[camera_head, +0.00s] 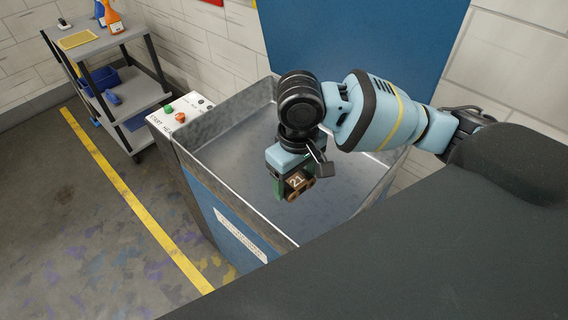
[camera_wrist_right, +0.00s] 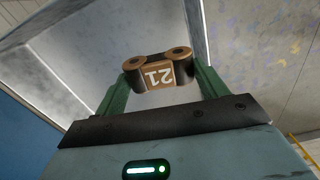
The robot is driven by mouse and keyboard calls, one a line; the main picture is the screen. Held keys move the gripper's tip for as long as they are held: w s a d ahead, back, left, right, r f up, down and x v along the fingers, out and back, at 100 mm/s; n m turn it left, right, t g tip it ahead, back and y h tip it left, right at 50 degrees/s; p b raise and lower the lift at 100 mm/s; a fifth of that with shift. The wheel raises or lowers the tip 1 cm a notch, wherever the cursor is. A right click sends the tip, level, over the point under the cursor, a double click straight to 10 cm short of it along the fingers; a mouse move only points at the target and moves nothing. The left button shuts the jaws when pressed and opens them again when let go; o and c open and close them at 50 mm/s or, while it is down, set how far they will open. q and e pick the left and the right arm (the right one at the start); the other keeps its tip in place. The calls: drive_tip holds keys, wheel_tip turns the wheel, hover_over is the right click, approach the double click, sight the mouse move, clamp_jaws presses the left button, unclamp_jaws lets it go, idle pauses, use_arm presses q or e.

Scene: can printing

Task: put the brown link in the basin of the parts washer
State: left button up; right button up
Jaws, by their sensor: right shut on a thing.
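The brown link (camera_head: 298,182), marked 21, is held between the green fingers of my right gripper (camera_head: 290,185). The right wrist view also shows the link (camera_wrist_right: 158,72) between the two fingers of the gripper (camera_wrist_right: 157,82), with its number upside down. The gripper is over the basin (camera_head: 229,146) of the parts washer (camera_head: 224,218), a grey metal tub in a blue body. The link appears to be above the basin floor; the exact height is hard to tell. My left gripper is not in view.
The washer's blue lid (camera_head: 360,40) stands open at the back. A control panel (camera_head: 180,113) with green and red buttons is at its left corner. A grey cart (camera_head: 108,85) with spray bottles, a yellow tray and blue bins stands at the left. A yellow line (camera_head: 130,195) crosses the floor.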

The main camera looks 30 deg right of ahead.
drive_tip(key=d+f+n+b, duration=0.1)
drive_tip(key=f+n, duration=0.2)
drive_tip(key=n, duration=0.3)
drive_tip(key=d+f+n+b, duration=0.1)
drive_tip(key=f+n+b, duration=0.1)
drive_tip(key=f+n, duration=0.2)
drive_tip(key=w+d+f+n+b, duration=0.1)
drive_tip(key=f+n, duration=0.2)
drive_tip(key=n, duration=0.5)
drive_tip(key=shift+f, duration=0.35)
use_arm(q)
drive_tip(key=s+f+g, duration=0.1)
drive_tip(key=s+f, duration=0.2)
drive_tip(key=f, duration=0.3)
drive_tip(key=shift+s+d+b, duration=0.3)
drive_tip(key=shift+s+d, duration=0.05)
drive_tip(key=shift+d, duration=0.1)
use_arm(e)
drive_tip(key=shift+f+n, duration=0.1)
drive_tip(key=shift+n, duration=0.5)
